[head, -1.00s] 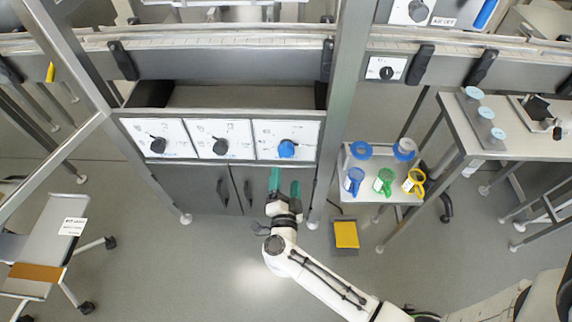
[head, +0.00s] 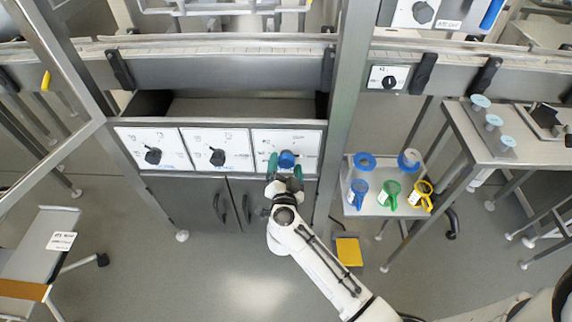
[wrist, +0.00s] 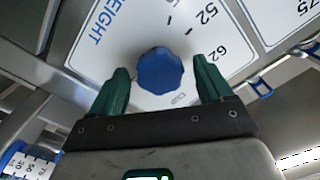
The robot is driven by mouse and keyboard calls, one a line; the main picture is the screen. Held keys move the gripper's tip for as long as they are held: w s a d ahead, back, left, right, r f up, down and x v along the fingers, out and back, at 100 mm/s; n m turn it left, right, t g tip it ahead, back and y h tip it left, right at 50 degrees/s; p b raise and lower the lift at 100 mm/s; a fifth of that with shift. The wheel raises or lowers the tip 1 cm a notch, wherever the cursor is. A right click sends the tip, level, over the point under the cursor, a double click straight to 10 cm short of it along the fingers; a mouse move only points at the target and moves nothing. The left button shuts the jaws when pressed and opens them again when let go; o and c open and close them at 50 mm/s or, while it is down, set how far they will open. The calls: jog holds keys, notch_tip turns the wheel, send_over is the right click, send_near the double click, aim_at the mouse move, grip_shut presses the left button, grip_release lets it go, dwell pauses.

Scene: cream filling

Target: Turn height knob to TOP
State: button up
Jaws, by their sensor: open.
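The height knob is a blue scalloped knob (head: 288,159) on the right-hand white dial panel (head: 301,146) of the cabinet front. In the wrist view the blue knob (wrist: 159,71) sits between and a little beyond my two green fingertips, with a gap on each side. The panel there reads "HEIGHT", with numbers such as 52 and 62. My gripper (head: 285,174) is open, its fingers pointing at the knob; it also shows in the wrist view (wrist: 163,80). Which mark the knob points to cannot be told.
Two panels with black knobs (head: 153,155) (head: 217,157) lie to the left on the same front. A metal post (head: 345,120) stands just right of the panel. A small cart (head: 385,208) with coloured jugs is farther right. Floor in front is clear.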

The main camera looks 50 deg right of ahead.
jog(key=shift+w+d, duration=0.35)
jog(key=shift+d, duration=0.15)
jog(key=c, duration=1)
jog(key=shift+r, duration=0.1)
